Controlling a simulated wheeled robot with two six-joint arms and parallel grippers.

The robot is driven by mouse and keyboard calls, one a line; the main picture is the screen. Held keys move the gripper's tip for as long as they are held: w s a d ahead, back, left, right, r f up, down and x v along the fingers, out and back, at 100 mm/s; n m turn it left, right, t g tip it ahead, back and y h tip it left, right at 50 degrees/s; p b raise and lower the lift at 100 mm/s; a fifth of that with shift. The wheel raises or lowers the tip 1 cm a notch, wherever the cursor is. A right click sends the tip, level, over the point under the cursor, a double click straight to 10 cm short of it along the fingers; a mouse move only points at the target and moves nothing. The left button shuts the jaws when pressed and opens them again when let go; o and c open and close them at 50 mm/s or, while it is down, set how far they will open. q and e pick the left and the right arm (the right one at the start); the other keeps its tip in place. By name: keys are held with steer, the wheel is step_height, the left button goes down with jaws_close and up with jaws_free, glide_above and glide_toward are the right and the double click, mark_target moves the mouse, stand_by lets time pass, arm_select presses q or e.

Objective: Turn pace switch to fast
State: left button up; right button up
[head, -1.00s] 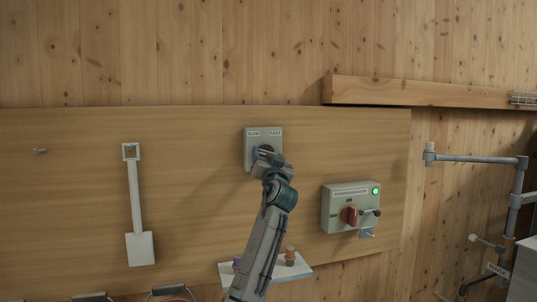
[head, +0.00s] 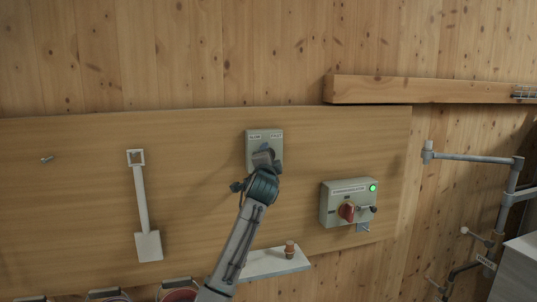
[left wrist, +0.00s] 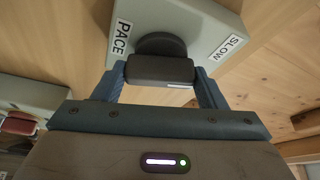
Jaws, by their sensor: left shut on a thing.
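The pace switch is a grey box (head: 265,134) on the wooden board, with SLOW and FAST labels on its upper face. In the left wrist view the box (left wrist: 205,30) shows PACE and SLOW labels and a dark knob (left wrist: 160,68). My left gripper (left wrist: 158,85) is shut on this knob, one blue finger on each side of it. In the head view my left gripper (head: 264,158) covers the knob and part of the FAST label. I cannot tell exactly which label the knob points to. My right gripper is not in view.
A grey control box (head: 346,204) with a red rotary handle and lit green lamp is at lower right. A small shelf (head: 268,264) holds an orange-brown item below. Pipes (head: 512,190) stand at far right.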

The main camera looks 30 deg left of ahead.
arm_select(q)
steer(key=shift+m+g+h, duration=0.5)
steer(key=shift+m+g, duration=0.1)
steer(key=shift+m, duration=1.1)
steer(key=o, duration=1)
steer(key=b+v, duration=0.5)
steer(key=v, duration=0.5)
steer(key=shift+s+d, duration=0.2)
steer(key=shift+s, duration=0.15)
